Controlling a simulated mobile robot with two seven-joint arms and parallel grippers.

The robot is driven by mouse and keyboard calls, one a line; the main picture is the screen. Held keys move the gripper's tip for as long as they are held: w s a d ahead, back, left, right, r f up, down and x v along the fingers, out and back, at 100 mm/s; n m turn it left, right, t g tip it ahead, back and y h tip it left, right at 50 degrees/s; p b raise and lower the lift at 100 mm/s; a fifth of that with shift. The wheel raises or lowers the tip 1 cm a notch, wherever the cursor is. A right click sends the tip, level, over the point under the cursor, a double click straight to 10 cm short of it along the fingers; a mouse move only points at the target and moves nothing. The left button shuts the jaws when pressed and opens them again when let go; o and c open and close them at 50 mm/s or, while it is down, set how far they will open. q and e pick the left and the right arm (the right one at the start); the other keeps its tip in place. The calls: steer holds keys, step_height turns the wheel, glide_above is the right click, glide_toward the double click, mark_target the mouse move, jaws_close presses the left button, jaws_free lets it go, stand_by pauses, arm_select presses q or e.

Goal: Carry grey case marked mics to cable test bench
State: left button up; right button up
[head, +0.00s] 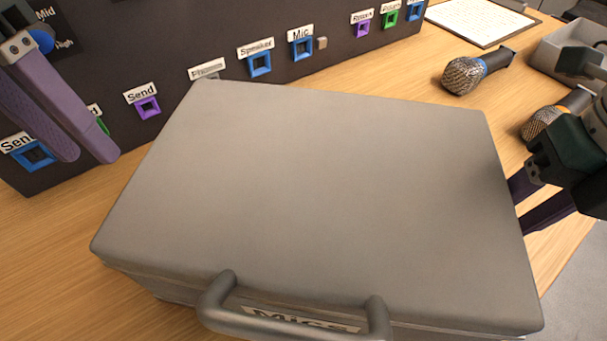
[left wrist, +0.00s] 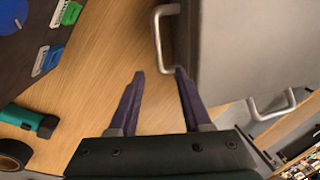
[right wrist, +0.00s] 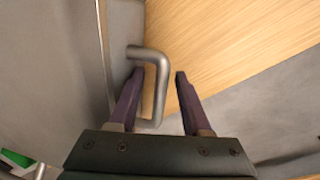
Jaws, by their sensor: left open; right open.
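The grey case (head: 330,180), labelled "Mics" on its front, lies flat on the wooden table, with a handle (head: 290,322) at its front. My left gripper (head: 88,158) is open at the case's left. In the left wrist view a side handle (left wrist: 160,40) of the case appears just beyond and between its fingertips (left wrist: 159,73); contact cannot be told. My right gripper (right wrist: 160,73) is open at the case's right side. In the right wrist view another side handle (right wrist: 161,85) stands between its fingers. In the head view the case partly hides these fingers. No cable test bench is identifiable.
A dark panel (head: 215,35) with labelled coloured sockets stands behind the case. Two microphones (head: 475,72) (head: 545,120), a grey tray (head: 560,60) and a white sheet (head: 480,18) lie at the back right. A green-black tool (left wrist: 28,120) and a black roll (left wrist: 12,158) show in the left wrist view.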

steer(key=shift+r, duration=0.25)
arm_select(q)
steer(key=shift+a+r, duration=0.25)
steer(key=shift+r, duration=0.95)
arm_select(e)
step_height(320, 180, up, 11)
steer(key=d, duration=0.2)
steer(key=shift+s+r, duration=0.15)
steer(key=shift+r, duration=0.05)
arm_select(q)
steer(key=shift+s, duration=0.1)
arm_select(e)
steer(key=shift+s+d, duration=0.1)
